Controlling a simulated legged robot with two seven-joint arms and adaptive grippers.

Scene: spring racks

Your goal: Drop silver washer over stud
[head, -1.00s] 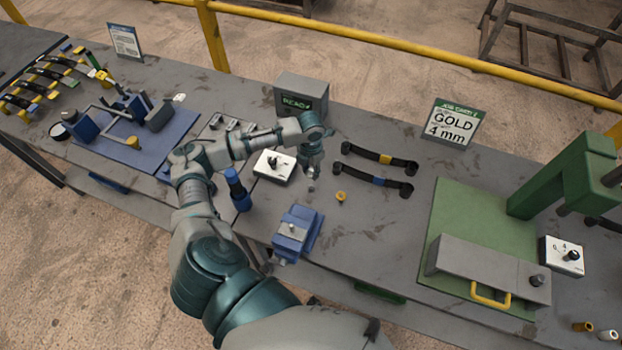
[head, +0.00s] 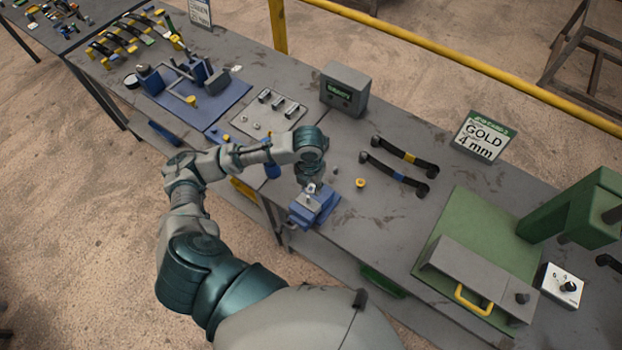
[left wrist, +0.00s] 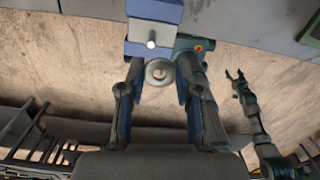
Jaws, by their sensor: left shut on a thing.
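In the left wrist view, the silver washer (left wrist: 159,72) is a round disc with a hole, between the fingertips of my left gripper (left wrist: 160,80). The gripper is shut on it. The stud (left wrist: 152,41) is a short pale pin on the blue vise-like block (left wrist: 154,12), just beyond the washer in that picture. The washer appears apart from the stud; its height above it is hard to tell. In the head view my left gripper (head: 311,184) is right over the blue block (head: 322,211). My right gripper (left wrist: 236,78) shows at right in the wrist view, fingers apart, empty.
A small gold part (head: 361,183) lies right of the block. Two black bars (head: 396,170) lie behind it. A grey READY-type box (head: 343,88) and a gold 4 mm sign (head: 482,137) stand at the back. A green press (head: 575,215) is at right.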

